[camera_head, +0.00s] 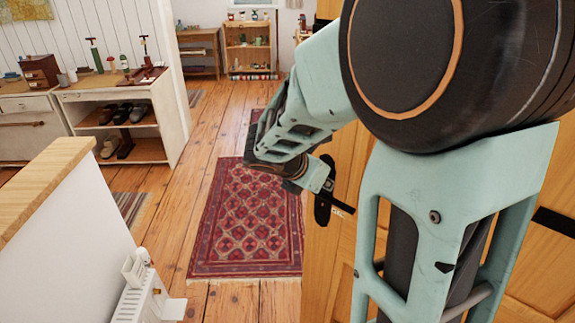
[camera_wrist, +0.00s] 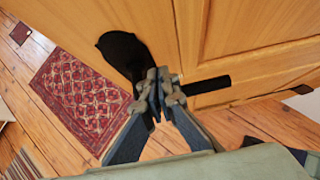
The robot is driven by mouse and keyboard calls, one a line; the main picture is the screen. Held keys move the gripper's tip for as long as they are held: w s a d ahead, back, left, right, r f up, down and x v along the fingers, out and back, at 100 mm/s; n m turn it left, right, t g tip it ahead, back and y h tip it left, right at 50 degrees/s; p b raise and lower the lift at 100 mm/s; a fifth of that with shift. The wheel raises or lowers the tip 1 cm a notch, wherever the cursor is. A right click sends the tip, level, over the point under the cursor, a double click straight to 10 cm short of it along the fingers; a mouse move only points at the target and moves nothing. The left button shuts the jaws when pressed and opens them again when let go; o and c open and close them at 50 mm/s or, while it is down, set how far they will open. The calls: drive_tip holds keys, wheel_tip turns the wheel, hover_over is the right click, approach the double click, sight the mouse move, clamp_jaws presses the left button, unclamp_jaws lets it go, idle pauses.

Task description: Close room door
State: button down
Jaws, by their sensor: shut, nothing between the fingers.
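The wooden room door (camera_head: 327,262) stands open at the right of the head view, partly hidden behind my arm. Its black handle plate (camera_head: 322,196) shows near the door's left edge. In the wrist view, the panelled door (camera_wrist: 245,35) fills the upper right, with the dark plate (camera_wrist: 122,48) left of centre and a black bar, seemingly the handle lever (camera_wrist: 207,85), to the right. My gripper (camera_wrist: 158,88) is shut and empty in front of the door, between plate and bar. Whether it touches the handle cannot be told.
A red patterned rug (camera_head: 247,220) lies on the plank floor left of the door. A low white wall with a wooden top (camera_head: 45,180) and a white radiator (camera_head: 140,290) stand at the left. A shoe shelf (camera_head: 125,125) and bookshelf (camera_head: 248,45) are farther back.

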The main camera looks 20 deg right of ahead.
drive_tip(key=shift+w+d, duration=0.3)
drive_tip(key=shift+d, duration=0.25)
drive_tip(key=shift+w+d, duration=0.3)
drive_tip(key=shift+d, duration=0.25)
